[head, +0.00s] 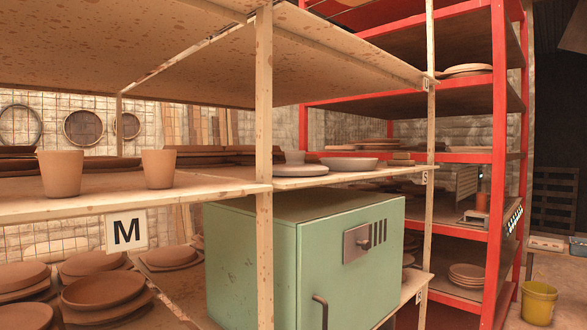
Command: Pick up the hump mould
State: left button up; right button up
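I cannot single out a hump mould with certainty in the head view. On the middle shelf, right of the upright post, a pale flat disc (300,171) and a shallow pale dish (348,163) lie side by side, with a small grey cup (295,157) behind them. A round pale piece (468,69) rests on an upper shelf of the red rack. Neither of my grippers is in view.
Two clay cups (60,173) (158,169) stand on the left shelf above a sign marked M (126,232). Stacked clay plates (103,290) fill the shelf below. A green kiln (300,258), red rack (497,150) and yellow bucket (538,303) stand rightward. Some floor shows at far right.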

aim_at(295, 166)
jog(key=i+l+u, duration=0.1)
jog(key=l, duration=0.25)
jog(key=i+l+u, duration=0.1)
jog(key=i+l, duration=0.2)
jog(key=i+l+u, duration=0.15)
jog(key=l, duration=0.25)
jog(key=i+l+u, duration=0.1)
jog(key=l, duration=0.3)
jog(key=i+l+u, duration=0.3)
jog(key=l+u, duration=0.15)
jog(key=l, duration=0.5)
jog(key=i+l+u, duration=0.1)
jog(key=l+u, duration=0.3)
jog(key=l, duration=0.55)
jog(key=l+u, duration=0.45)
jog(key=l, duration=0.55)
